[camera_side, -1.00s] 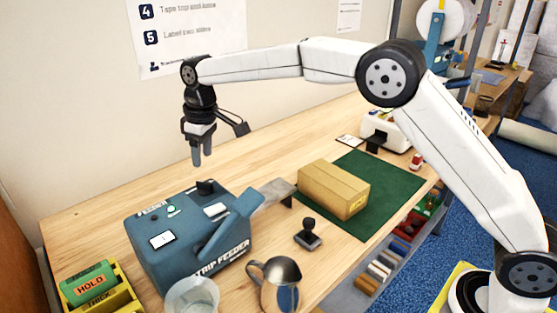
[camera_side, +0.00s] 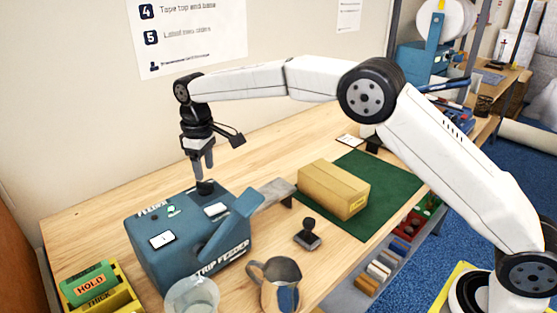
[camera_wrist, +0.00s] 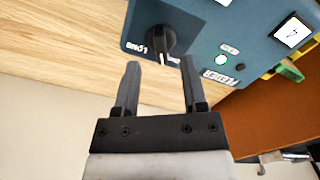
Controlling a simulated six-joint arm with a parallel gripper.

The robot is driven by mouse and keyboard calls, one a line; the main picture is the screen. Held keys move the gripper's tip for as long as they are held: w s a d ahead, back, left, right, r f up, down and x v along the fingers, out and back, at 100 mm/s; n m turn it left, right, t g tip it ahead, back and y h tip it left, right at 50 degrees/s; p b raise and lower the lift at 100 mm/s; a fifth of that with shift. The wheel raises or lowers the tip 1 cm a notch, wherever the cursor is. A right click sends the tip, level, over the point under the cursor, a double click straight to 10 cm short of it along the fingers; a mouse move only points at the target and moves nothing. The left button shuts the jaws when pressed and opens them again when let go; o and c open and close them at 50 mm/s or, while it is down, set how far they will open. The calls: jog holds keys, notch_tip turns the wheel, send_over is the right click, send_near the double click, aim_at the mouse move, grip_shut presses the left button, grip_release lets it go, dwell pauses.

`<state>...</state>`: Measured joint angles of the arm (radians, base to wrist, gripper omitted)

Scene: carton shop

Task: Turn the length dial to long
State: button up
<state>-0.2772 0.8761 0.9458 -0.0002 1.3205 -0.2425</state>
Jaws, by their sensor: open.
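The strip feeder (camera_side: 185,245) is a blue box on the wooden bench, with a lever arm on its right side. Its length dial is a black knob (camera_wrist: 157,40) on the top face; it also shows in the side view (camera_side: 205,188). A white mark on the knob points toward my gripper in the wrist view, between a "LONG" label on the left and a second label partly hidden by a finger. My gripper (camera_side: 203,168) points down just above the dial. In the wrist view the open fingers (camera_wrist: 160,64) stand apart, with nothing between them.
A small green light (camera_wrist: 222,60) and a white display (camera_wrist: 292,32) sit near the dial. A metal jug (camera_side: 276,285), a clear cup (camera_side: 192,297) and a black stamp (camera_side: 307,236) stand in front. A carton (camera_side: 334,189) lies on a green mat (camera_side: 385,180). The bench behind is clear.

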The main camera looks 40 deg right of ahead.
aim_at(207, 182)
jog(key=shift+f, duration=2.05)
grip_shut()
